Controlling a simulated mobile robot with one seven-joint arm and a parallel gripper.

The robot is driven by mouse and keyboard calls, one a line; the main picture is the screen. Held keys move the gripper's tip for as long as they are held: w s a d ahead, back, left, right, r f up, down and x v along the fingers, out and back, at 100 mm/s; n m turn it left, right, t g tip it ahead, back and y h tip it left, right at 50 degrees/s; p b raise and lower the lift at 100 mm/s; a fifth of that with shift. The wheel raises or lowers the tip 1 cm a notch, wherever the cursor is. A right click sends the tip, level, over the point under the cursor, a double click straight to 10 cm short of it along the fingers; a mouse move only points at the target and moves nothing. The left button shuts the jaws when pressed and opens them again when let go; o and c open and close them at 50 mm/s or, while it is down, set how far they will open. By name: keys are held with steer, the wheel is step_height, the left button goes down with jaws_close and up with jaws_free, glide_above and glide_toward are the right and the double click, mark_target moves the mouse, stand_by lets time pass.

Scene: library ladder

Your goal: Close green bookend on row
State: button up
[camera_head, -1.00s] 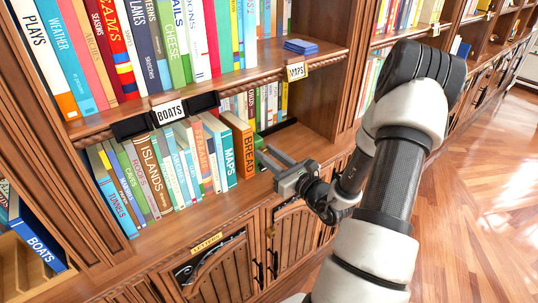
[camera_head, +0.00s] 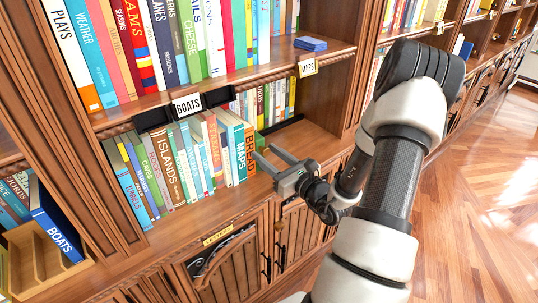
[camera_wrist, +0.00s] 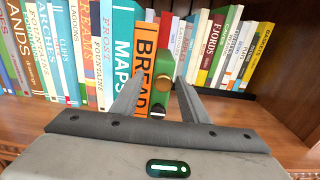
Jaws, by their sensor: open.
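The green bookend (camera_wrist: 164,66), with a round gold spot, stands at the right end of the lower book row in the wrist view. It is beside the orange BREAD book (camera_wrist: 144,62), and a narrow red strip shows behind it. In the head view a little of the bookend (camera_head: 260,141) shows past the BREAD book (camera_head: 250,147). My gripper (camera_wrist: 160,82) is open, its fingers reaching toward the shelf on either side of the bookend's front. In the head view my gripper (camera_head: 266,151) is at the row's right end. Contact cannot be told.
The row (camera_head: 180,160) runs left from the BREAD book. More books (camera_wrist: 230,50) stand behind to the right. Bare shelf (camera_head: 304,138) lies right of the bookend, up to a side panel.

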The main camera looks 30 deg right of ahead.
steer(key=shift+s+d, duration=0.1)
steer(key=s+d, duration=0.3)
steer(key=s, duration=1.4)
steer(key=shift+d, duration=0.15)
steer(key=shift+w, duration=0.1)
